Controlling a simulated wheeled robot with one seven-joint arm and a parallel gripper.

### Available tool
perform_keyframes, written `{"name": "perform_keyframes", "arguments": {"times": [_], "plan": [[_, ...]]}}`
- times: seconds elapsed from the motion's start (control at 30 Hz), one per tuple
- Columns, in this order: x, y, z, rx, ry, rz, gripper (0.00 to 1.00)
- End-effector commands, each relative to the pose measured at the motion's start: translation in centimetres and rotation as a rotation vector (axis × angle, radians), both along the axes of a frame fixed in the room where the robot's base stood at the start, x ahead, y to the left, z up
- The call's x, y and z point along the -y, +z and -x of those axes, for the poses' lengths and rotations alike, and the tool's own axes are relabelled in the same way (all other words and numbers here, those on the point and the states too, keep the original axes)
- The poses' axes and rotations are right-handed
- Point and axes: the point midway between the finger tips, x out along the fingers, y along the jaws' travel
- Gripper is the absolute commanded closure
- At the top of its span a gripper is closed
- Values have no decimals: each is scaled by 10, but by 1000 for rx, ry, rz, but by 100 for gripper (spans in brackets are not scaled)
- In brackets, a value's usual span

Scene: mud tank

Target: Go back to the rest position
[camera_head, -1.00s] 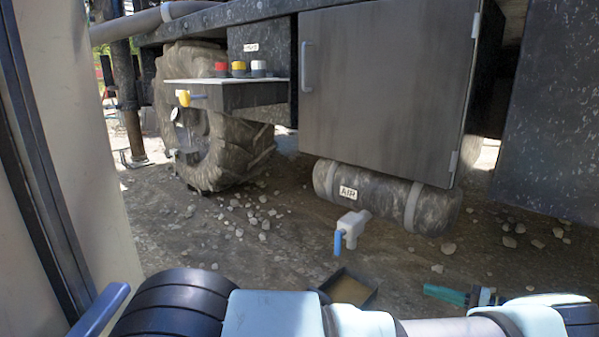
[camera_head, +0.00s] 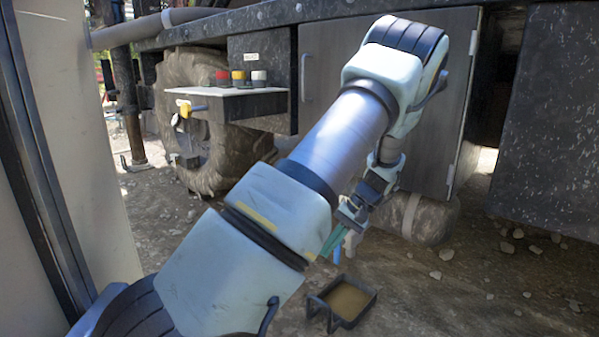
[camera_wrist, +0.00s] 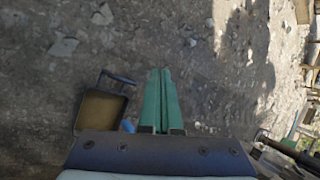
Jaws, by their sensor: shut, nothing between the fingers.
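My gripper (camera_wrist: 161,100) points down at the ground in the wrist view, its two green fingers together with nothing between them. In the head view my gripper (camera_head: 331,240) hangs below my bent arm, in front of the air tank and by the drain valve. The drain valve with its blue handle (camera_head: 337,254) is mostly hidden behind the gripper. A small dark tray of brown liquid (camera_head: 368,316) lies on the ground below; it also shows left of the fingers in the wrist view (camera_wrist: 79,127).
The grey cabinet door (camera_head: 325,45) is partly behind my arm, with the air tank (camera_head: 432,215) below it. A shelf (camera_head: 222,102) with red, yellow and white knobs stands left, before a large tyre (camera_head: 215,165). Stony ground (camera_head: 480,285) is open at right.

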Motion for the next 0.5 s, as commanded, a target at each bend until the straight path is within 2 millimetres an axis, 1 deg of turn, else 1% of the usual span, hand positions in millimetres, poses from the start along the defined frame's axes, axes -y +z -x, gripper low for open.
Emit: {"name": "perform_keyframes", "arguments": {"times": [0.03,0.2,0.4,0.5], "plan": [[-18,18,6,-7,36,67,100],[-60,57,35,7,104,272,100],[-100,103,79,89,149,459,100],[-113,119,99,140,160,517,100]]}}
